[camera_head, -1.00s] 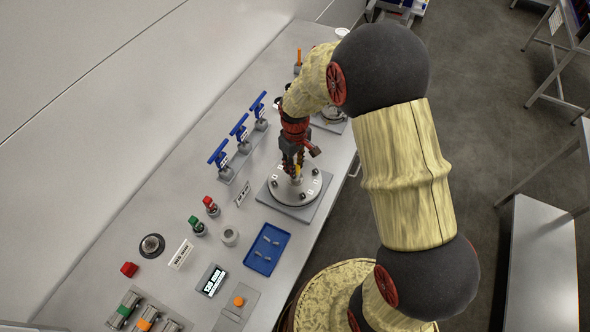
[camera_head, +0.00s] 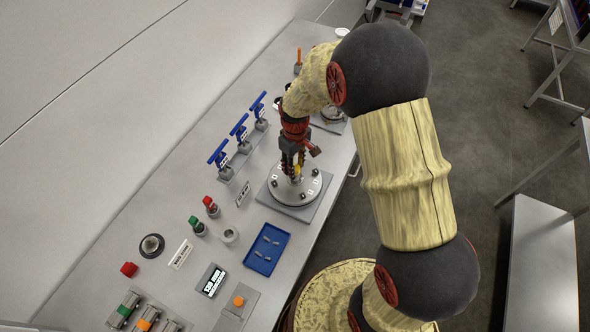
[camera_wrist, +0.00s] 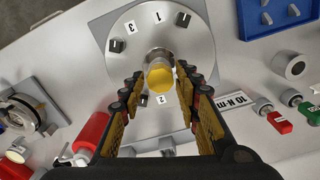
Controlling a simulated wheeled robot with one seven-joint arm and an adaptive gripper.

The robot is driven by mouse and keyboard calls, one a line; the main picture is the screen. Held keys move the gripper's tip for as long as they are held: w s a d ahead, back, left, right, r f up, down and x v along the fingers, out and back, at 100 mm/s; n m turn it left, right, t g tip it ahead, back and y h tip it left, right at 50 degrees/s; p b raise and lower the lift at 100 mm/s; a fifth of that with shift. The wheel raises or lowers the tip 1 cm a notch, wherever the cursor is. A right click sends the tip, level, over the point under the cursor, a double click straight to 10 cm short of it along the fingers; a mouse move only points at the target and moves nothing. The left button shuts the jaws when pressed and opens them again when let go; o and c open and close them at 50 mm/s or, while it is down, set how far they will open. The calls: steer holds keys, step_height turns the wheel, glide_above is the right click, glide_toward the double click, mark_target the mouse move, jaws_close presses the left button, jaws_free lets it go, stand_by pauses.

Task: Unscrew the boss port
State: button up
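A round grey plate (camera_head: 310,187) with numbered labels and small dark clamps lies on a square base on the bench. It fills the upper middle of the wrist view (camera_wrist: 120,67). At its centre stands a short metal boss port with a yellow top (camera_wrist: 160,76). My gripper (camera_head: 295,172) points down over the plate's centre. In the wrist view my gripper (camera_wrist: 160,90) has its fingers spread, one on each side of the yellow top, with gaps visible. Contact lower down on the boss port is hidden.
A blue tray (camera_head: 257,262) with small parts lies near the plate. A grey ring (camera_head: 230,236), green and red knobs (camera_head: 197,226), and a row of blue-handled valves (camera_head: 240,133) stand around it. The bench's front edge is close to the plate's right side.

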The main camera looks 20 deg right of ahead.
steer(key=m, duration=1.4)
steer(key=shift+m, duration=0.3)
steer(key=m, duration=1)
steer(key=shift+m, duration=0.3)
steer(key=m, duration=0.4)
steer(key=shift+s, duration=0.1)
steer(key=c, duration=0.3)
jaws_close()
